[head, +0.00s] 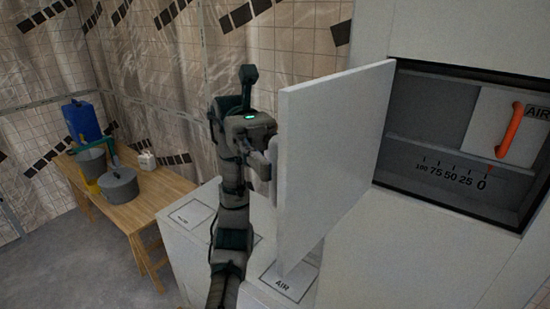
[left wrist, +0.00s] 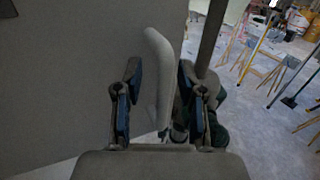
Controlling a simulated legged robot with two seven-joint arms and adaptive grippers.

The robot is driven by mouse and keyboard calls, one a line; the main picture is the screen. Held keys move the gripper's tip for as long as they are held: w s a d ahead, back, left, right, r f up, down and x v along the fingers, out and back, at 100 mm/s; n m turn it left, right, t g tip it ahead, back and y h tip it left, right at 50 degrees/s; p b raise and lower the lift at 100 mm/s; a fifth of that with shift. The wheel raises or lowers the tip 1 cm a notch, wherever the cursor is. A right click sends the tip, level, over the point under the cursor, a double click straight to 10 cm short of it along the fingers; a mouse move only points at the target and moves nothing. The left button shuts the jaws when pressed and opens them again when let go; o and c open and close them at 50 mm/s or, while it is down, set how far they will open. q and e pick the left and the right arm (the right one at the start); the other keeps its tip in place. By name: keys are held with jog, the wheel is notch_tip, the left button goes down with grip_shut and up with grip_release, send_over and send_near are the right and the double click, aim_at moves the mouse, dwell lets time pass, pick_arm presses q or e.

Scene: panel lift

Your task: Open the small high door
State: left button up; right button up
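The small high door (head: 335,150) is a pale grey panel standing swung out from the cabinet, with its opening exposed on the right. My left gripper (head: 270,155) is at the door's outer face, by its handle. In the left wrist view the light handle (left wrist: 160,75) stands between the two fingers of the left gripper (left wrist: 160,95). The fingers are apart, with a gap on the left finger's side; contact on the right finger's side is unclear. The door face (left wrist: 75,95) fills the left of that view. My right gripper is not seen.
Inside the opening are an orange handle (head: 511,130) on a white plate and a scale from 100 to 0. Lower white cabinets with AIR labels (head: 283,284) stand below the door. A wooden table (head: 125,212) with containers is at the left; floor beside it is clear.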

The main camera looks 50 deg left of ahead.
pick_arm(q)
jog(key=shift+d, duration=0.5)
jog(key=v, duration=1.1)
jog(key=shift+w+a, duration=0.3)
jog(key=shift+a, duration=0.05)
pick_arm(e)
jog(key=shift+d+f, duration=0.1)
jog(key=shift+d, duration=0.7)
